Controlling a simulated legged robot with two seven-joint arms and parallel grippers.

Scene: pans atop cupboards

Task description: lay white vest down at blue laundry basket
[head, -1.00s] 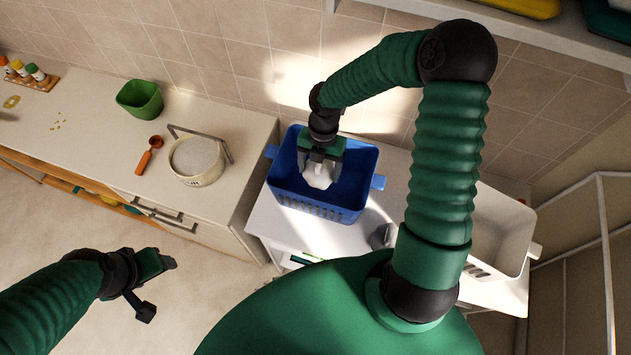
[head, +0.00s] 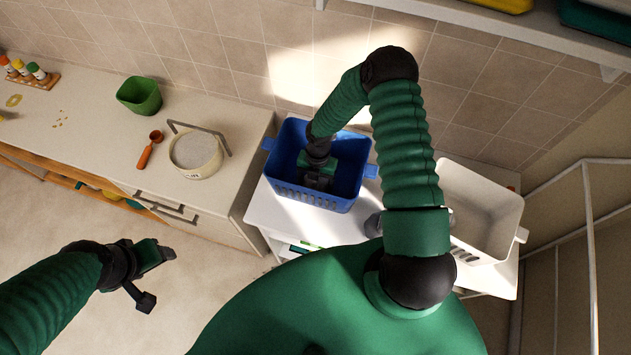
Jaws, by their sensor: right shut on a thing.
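The blue laundry basket (head: 320,198) stands on the white cupboard top at the middle of the head view. My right gripper (head: 317,183) reaches down inside it from above, with its fingers low between the basket walls. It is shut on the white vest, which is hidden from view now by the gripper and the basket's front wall. My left gripper (head: 166,254) hangs over the floor at lower left, far from the basket; its fingers are seen edge-on and I see nothing in them.
A white basket (head: 478,200) stands to the right, behind my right arm. On the left counter are a cream pot (head: 196,170), an orange ladle (head: 147,152), a green container (head: 140,96) and spice jars (head: 22,70). A shelf (head: 480,18) juts out at upper right.

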